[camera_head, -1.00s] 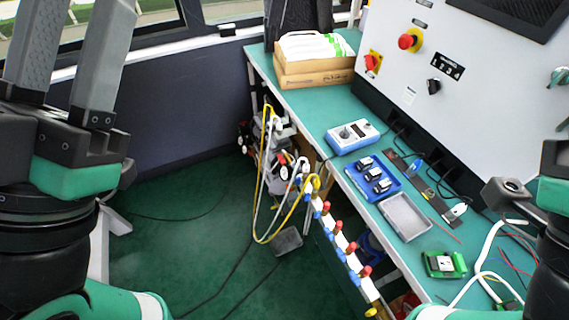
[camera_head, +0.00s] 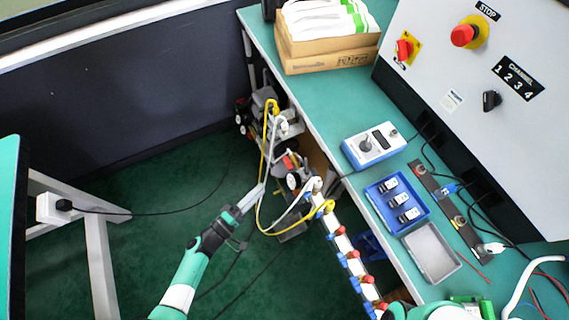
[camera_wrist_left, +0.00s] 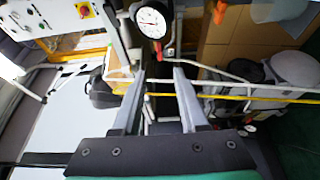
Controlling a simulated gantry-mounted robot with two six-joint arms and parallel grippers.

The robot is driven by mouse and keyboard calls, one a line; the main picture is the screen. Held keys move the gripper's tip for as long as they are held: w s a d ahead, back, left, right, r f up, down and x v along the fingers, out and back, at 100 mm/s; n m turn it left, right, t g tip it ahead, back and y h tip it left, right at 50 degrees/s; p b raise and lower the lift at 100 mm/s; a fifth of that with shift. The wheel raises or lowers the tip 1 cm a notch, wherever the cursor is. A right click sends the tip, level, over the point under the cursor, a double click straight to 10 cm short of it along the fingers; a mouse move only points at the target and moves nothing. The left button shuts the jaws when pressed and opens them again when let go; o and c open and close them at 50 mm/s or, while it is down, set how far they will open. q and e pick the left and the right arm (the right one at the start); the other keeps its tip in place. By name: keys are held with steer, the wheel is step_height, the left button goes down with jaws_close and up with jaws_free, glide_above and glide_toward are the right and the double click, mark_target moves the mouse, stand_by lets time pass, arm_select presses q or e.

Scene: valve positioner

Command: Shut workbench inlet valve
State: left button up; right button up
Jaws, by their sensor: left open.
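The valve manifold (camera_head: 349,258) runs along the front edge of the workbench, with several red and blue handles. At its far end are a pressure gauge (camera_head: 294,181), a red part (camera_head: 291,161) and yellow and white hoses. Which handle is the inlet valve I cannot tell. My left gripper (camera_head: 258,190) reaches from below, just left of the hoses and gauge. In the left wrist view its two fingers (camera_wrist_left: 158,72) are apart with nothing clearly held; the gauge (camera_wrist_left: 152,22) and a red part (camera_wrist_left: 162,52) are just beyond. My right gripper is out of view.
The workbench (camera_head: 318,105) holds a cardboard box (camera_head: 325,62), a blue-white meter (camera_head: 374,146), a blue tray (camera_head: 397,203) and a grey tray (camera_head: 431,252). A control panel stands behind. Machinery is under the bench's far end. Green floor left of the manifold is mostly clear.

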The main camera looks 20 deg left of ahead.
mark_target(288, 163)
arm_select(q)
steer(key=b+x, duration=0.3)
steer(key=x, duration=0.8)
steer(key=shift+w, duration=0.2)
jaws_close()
